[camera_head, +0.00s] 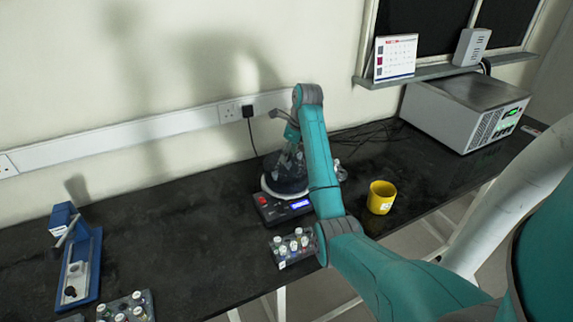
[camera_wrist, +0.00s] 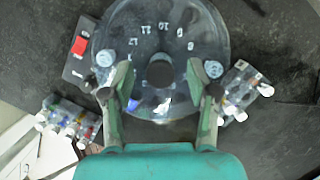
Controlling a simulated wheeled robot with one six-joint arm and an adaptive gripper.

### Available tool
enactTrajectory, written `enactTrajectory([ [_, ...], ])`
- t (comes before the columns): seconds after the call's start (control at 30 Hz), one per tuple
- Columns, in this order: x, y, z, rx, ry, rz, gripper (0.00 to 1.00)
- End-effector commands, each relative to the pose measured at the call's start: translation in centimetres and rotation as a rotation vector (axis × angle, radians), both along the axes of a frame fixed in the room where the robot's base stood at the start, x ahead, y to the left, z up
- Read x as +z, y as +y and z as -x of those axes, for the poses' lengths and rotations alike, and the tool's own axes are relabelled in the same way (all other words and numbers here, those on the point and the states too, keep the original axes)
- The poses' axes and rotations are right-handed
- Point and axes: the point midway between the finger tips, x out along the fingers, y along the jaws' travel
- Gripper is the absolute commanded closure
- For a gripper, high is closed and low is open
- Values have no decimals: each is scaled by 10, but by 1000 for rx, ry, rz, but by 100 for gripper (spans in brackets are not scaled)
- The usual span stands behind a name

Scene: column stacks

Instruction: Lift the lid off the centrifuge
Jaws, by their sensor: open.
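The centrifuge (camera_head: 270,207) stands on the black bench in the head view, with a red switch and a lit blue display on its front. Its round, see-through lid (camera_wrist: 205,40) fills the top middle of the wrist view, with numbers showing and a dark round knob (camera_wrist: 161,71) at its centre. My gripper (camera_wrist: 161,92) is open above the lid, one finger on each side of the knob. I cannot tell whether the fingers touch it. In the head view my arm hides part of the centrifuge and the lid.
A rack of vials (camera_head: 291,247) stands just in front of the centrifuge. A yellow mug (camera_head: 381,197) is to its right. A grey box-shaped device (camera_head: 465,108) is at the far right, a blue stand (camera_head: 82,265) at the left. The bench between is clear.

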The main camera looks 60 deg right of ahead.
Motion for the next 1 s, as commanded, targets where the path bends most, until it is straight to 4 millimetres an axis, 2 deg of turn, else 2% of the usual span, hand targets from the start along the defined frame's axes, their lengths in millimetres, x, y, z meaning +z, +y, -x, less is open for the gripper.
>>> enactTrajectory([
  [0.13, 0, 0, 0, 0, 0, 0, 41],
  [0.17, 0, 0, 0, 0, 0, 0, 46],
  [0.37, 0, 0, 0, 0, 0, 0, 96],
  [0.4, 0, 0, 0, 0, 0, 0, 100],
  [0.77, 1, -1, -1, 0, -1, 1, 100],
  [1.0, 12, -7, -8, 2, -1, 1, 100],
])
